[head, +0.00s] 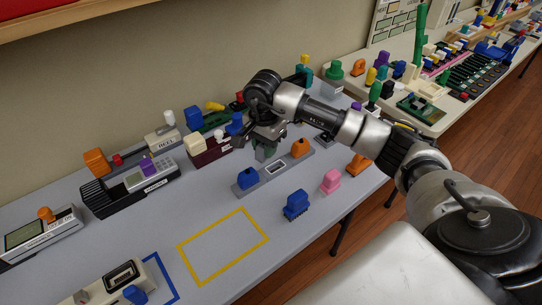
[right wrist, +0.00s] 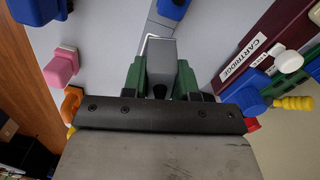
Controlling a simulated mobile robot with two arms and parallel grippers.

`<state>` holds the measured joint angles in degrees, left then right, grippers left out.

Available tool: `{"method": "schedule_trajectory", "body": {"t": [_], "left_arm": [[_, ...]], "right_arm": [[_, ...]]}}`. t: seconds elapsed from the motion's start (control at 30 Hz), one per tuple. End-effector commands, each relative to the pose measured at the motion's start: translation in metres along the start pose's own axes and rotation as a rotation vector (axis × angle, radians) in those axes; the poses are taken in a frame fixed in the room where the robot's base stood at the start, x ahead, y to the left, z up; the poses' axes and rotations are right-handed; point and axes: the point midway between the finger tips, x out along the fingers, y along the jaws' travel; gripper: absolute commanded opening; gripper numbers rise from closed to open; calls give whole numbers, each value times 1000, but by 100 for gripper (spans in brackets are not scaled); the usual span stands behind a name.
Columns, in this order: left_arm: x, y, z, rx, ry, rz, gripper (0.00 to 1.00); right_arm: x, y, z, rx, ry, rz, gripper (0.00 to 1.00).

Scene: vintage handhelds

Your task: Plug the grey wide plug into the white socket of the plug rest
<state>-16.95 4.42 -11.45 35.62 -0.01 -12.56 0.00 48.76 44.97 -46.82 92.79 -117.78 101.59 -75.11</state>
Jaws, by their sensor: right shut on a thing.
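The plug rest is a long grey bar (head: 262,181) on the table, with a blue plug (head: 247,178) at its near left end and an orange plug (head: 300,147) at its far right end. Between them is the white-rimmed socket (head: 274,168). My right gripper (head: 265,150) is above and behind the bar. In the right wrist view it is shut on the grey wide plug (right wrist: 161,55), between dark green jaws. The plug is apart from the socket in the head view; part of the white rim (right wrist: 146,42) shows beside it. My left gripper is not in view.
A blue plug (head: 295,206) and a pink plug (head: 330,181) stand on the table in front of the rest. A dark red cartridge device (head: 207,152) stands left of my right gripper. The yellow outlined area (head: 184,252) is empty.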

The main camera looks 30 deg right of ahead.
Motion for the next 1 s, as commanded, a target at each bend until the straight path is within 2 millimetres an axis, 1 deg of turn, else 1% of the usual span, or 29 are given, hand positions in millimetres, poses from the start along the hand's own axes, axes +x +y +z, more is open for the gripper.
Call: {"method": "schedule_trajectory", "body": {"t": [0.03, 0.1, 0.2, 0.37, 0.63, 0.83, 1.0], "left_arm": [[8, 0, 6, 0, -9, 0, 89], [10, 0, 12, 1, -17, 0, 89], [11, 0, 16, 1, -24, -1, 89], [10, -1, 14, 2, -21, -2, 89], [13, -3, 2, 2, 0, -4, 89], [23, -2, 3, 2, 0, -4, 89], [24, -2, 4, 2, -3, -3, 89]], "right_arm": [[18, 3, -11, 88, -3, 4, 0], [27, 5, -21, 176, -2, 1, 0], [34, 7, -29, 244, -2, -2, 0], [35, 7, -32, 263, 0, -4, 0], [35, 7, -31, 260, 0, -4, 0], [43, 7, -32, 260, -2, -4, 0], [45, 7, -32, 259, -1, -4, 0]]}}
